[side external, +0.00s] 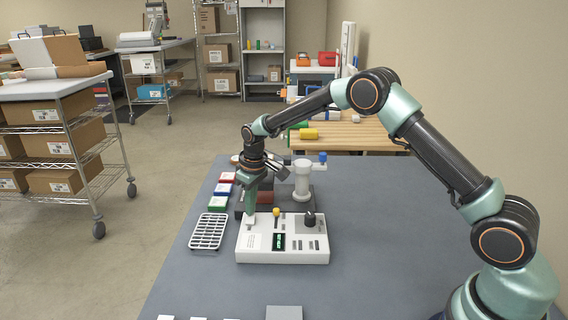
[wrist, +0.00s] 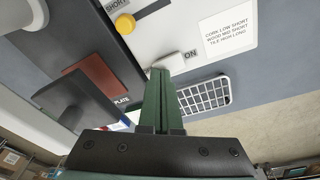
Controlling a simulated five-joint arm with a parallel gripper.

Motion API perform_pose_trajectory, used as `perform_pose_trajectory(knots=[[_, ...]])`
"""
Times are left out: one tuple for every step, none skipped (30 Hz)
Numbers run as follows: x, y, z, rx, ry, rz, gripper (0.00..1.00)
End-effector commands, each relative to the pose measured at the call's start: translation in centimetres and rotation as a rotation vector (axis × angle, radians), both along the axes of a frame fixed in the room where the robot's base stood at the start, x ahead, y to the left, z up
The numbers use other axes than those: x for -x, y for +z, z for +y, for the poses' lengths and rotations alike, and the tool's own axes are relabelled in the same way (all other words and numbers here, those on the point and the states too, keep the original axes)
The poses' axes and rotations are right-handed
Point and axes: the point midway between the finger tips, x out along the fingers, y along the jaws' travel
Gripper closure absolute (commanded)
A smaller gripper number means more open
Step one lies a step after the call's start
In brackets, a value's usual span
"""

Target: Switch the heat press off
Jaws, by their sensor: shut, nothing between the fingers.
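The heat press has a white control box (side external: 283,252) on the grey bench, with a lit green display (side external: 279,242), a yellow knob (side external: 276,212) and a black knob (side external: 309,219). In the wrist view the yellow knob (wrist: 125,23) is near the top. A white switch (wrist: 170,62) sits beside the printed word ON. My gripper (wrist: 163,80) is shut and empty, pointing down with its tips right at this switch. In the side view my gripper (side external: 250,212) is over the box's left end. I cannot tell whether the tips touch the switch.
A white rack (side external: 208,231) lies left of the box. Red, blue and green blocks (side external: 220,202) sit behind it. The press's white column (side external: 302,182) stands behind the box, and its reddish plate (wrist: 104,75) is close to my gripper. The bench front is mostly clear.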

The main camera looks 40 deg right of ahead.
Motion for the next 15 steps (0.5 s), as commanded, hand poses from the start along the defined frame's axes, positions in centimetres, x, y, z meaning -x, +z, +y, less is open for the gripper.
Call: perform_pose_trajectory(knots=[[0.02, -0.10, 0.00, 0.000, 0.000, 0.001, 1.00], [0.02, -0.14, 0.00, 0.000, 0.000, 0.001, 1.00], [0.02, -0.21, 0.00, 0.000, 0.000, 0.001, 1.00], [0.02, -0.25, 0.00, 0.000, 0.000, 0.001, 1.00], [0.02, -0.29, 0.01, 0.000, 0.000, 0.001, 1.00], [0.03, -0.34, 0.00, 0.000, 0.000, 0.001, 1.00], [0.04, -0.39, 0.00, 0.000, 0.000, 0.001, 1.00], [0.04, -0.43, 0.00, 0.000, 0.000, 0.001, 1.00], [0.04, -0.48, 0.00, 0.001, 0.000, 0.002, 1.00], [0.05, -0.53, 0.00, 0.001, 0.000, 0.002, 1.00], [0.05, -0.57, 0.00, 0.001, 0.000, 0.002, 1.00], [0.05, -0.61, 0.00, 0.001, 0.000, 0.002, 1.00], [0.06, -0.60, 0.00, 0.001, 0.000, 0.002, 1.00], [0.05, -0.57, 0.01, 0.001, 0.000, 0.002, 1.00], [0.05, -0.48, 0.00, 0.001, 0.000, 0.002, 1.00]])
